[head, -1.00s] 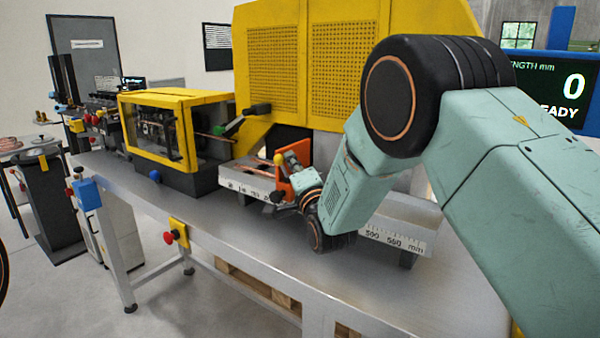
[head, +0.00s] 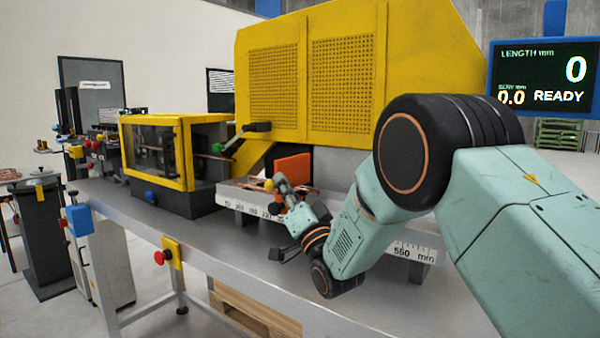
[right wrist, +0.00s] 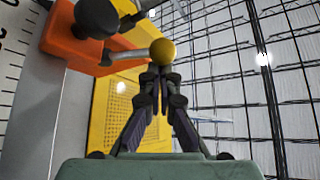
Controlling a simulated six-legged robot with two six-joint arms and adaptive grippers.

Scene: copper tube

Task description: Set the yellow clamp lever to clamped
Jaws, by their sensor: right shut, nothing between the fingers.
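The clamp lever ends in a yellow ball knob (head: 269,185), beside an orange block (head: 293,168) on the measuring bench. In the right wrist view the knob (right wrist: 162,50) sits on a grey rod that runs left to dark parts on the orange block (right wrist: 85,45). My right gripper (head: 278,186) is at the knob. In the right wrist view its fingers (right wrist: 160,76) are together and empty, with the tips just short of the knob or against it; I cannot tell which. My left gripper is not in view.
The scaled trough (head: 400,245) runs along the metal table (head: 215,240). A yellow-framed machine (head: 160,155) with a green-handled lever (head: 220,147) stands left. A tall yellow guard (head: 340,75) rises behind. The display (head: 545,75) reads 0 and READY.

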